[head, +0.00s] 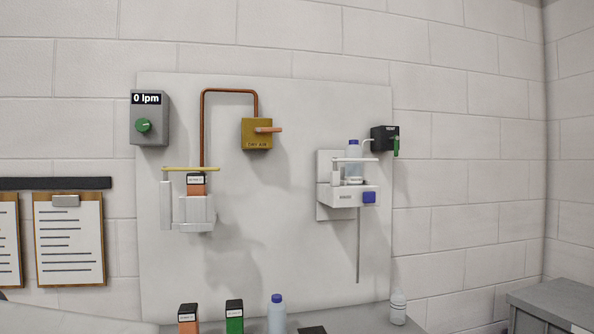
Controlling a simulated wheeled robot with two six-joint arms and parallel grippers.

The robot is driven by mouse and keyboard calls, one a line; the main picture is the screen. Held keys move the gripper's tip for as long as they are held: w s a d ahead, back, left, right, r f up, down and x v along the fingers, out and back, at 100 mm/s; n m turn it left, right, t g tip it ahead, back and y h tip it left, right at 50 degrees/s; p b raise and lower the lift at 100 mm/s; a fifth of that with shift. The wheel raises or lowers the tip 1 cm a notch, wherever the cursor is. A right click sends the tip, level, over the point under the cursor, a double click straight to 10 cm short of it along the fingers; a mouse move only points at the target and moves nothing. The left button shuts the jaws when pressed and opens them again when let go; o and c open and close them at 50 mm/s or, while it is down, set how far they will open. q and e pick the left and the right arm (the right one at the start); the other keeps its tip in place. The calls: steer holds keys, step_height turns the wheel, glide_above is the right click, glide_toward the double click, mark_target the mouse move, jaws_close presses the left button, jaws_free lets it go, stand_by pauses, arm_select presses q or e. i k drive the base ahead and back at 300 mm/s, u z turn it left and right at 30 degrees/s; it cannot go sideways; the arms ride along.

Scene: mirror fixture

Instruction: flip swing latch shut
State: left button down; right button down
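A white wall holder (188,213) on the left of the backboard holds an orange cartridge with a white label (196,185). A yellow bar (190,169) lies level across the top of this holder. On the right, a white wall unit (345,196) with a blue button (369,197) holds a blue-capped bottle (354,152). A pale bar (356,160) runs level across the front of this bottle. I cannot tell which bar is the swing latch, or whether either is locked. Neither gripper shows in the head view.
A grey dial box reading 0 lpm (149,118), a yellow valve box with an orange handle (257,133) and a black box with a green lever (385,139) are on the wall. Below stand orange (188,319) and green (234,317) cartridges and bottles (277,314).

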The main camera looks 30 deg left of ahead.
mark_target(165, 170)
steer(key=z, duration=0.45)
steer(key=i, duration=1.15)
steer(key=u, duration=2.35)
